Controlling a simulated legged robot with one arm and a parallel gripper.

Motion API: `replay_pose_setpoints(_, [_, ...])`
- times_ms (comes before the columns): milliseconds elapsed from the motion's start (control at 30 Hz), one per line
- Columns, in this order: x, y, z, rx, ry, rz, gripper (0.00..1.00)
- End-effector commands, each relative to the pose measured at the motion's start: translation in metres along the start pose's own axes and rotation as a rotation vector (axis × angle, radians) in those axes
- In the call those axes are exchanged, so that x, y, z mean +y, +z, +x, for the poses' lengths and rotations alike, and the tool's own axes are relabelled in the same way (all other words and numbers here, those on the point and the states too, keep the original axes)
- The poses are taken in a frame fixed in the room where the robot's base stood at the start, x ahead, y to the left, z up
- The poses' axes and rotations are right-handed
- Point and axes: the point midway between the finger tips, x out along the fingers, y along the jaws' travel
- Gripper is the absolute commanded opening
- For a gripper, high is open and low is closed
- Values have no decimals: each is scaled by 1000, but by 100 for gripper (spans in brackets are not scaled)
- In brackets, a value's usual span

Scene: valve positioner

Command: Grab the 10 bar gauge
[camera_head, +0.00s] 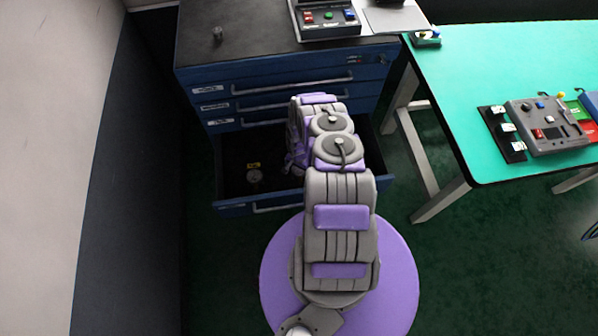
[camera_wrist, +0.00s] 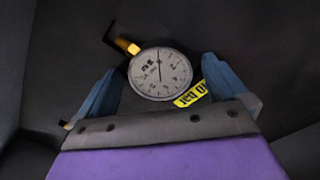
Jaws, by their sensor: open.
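The 10 bar gauge (camera_wrist: 158,73) has a round white dial and a brass stem at its upper left in the wrist view. A yellow "10 bar" label (camera_wrist: 188,95), seen upside down, lies at its lower right. My gripper (camera_wrist: 162,66) is open, with one blue finger on each side of the dial. I cannot tell whether either finger touches it. In the head view a gauge (camera_head: 254,177) with a yellow label lies in the open bottom drawer (camera_head: 232,208), left of my arm. My fingers are hidden there, and I cannot tell whether it is the same gauge.
The blue drawer cabinet (camera_head: 225,82) stands ahead, its upper drawers shut. The drawer's dark walls are close around my gripper. A green-topped table (camera_head: 480,75) with a control box (camera_head: 545,125) stands at the right. A pale wall (camera_head: 60,120) is at the left.

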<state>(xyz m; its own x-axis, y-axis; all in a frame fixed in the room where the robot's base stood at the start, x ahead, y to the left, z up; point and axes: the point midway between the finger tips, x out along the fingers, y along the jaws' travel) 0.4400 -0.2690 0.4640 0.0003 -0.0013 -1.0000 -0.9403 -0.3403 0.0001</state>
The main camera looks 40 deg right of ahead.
Motion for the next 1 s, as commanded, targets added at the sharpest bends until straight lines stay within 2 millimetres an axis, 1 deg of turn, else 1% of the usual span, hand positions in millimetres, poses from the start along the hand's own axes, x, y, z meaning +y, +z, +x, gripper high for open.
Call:
replay_pose_setpoints(33, [0, 0, 0, 0, 0, 1, 100])
replay_pose_setpoints(67, [0, 0, 0, 0, 0, 1, 97])
replay_pose_setpoints(700, [0, 1, 0, 0, 1, 0, 36])
replay_pose_setpoints(1000, [0, 0, -2, 0, 1, 1, 35])
